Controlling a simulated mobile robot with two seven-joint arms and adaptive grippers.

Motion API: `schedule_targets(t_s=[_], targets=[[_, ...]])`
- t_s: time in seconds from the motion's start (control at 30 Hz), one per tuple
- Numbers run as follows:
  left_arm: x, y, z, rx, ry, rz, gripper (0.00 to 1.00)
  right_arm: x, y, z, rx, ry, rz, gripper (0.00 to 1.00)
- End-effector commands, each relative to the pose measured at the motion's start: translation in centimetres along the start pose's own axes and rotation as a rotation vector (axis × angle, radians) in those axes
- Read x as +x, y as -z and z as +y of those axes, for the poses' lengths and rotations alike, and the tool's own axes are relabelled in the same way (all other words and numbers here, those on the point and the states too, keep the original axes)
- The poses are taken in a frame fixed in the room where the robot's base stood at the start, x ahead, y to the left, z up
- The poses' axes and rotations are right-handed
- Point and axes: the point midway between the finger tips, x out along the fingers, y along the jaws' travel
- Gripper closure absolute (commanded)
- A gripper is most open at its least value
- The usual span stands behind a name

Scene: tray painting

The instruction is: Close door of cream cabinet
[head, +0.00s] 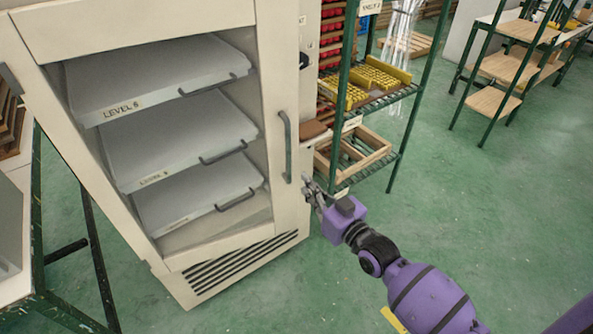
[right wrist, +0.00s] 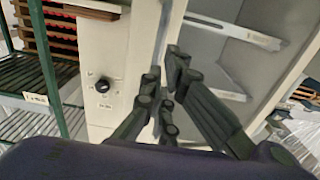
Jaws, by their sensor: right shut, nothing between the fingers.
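The cream cabinet (head: 247,258) stands at the left of the head view. Its framed door (head: 271,60) has a vertical grey handle (head: 285,147) near its right edge. Three light trays with level labels show inside the frame. The door looks shut or nearly shut; I cannot tell whether a small gap is left. My right gripper (head: 312,190) is shut and empty, just right of the handle's lower end. In the right wrist view, its fingers (right wrist: 166,98) are in front of the handle (right wrist: 164,50); contact is unclear. My left gripper is out of view.
A green rack with yellow trays (head: 375,75) and a wooden crate (head: 352,153) stands right of the cabinet. A black knob (right wrist: 103,86) is on the cabinet's side panel. A green-legged table is at the left edge. The green floor at right is mostly clear.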

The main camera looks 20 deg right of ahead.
Motion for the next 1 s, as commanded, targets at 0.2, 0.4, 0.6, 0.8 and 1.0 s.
schedule_targets(t_s=[0.2,0.4,0.6,0.8,1.0], targets=[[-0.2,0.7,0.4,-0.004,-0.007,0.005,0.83,4.4,0.2,0.0,-0.001,0.000,0.003,1.00],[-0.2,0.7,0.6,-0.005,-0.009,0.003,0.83,6.3,0.1,0.0,-0.001,-0.001,0.001,1.00],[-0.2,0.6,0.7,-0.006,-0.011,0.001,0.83,6.8,0.0,0.0,0.000,0.000,0.001,1.00],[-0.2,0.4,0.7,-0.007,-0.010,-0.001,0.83,6.7,0.0,0.0,-0.001,0.000,0.001,1.00],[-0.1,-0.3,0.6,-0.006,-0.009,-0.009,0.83,7.6,-0.3,1.9,-0.004,-0.021,-0.002,1.00]])
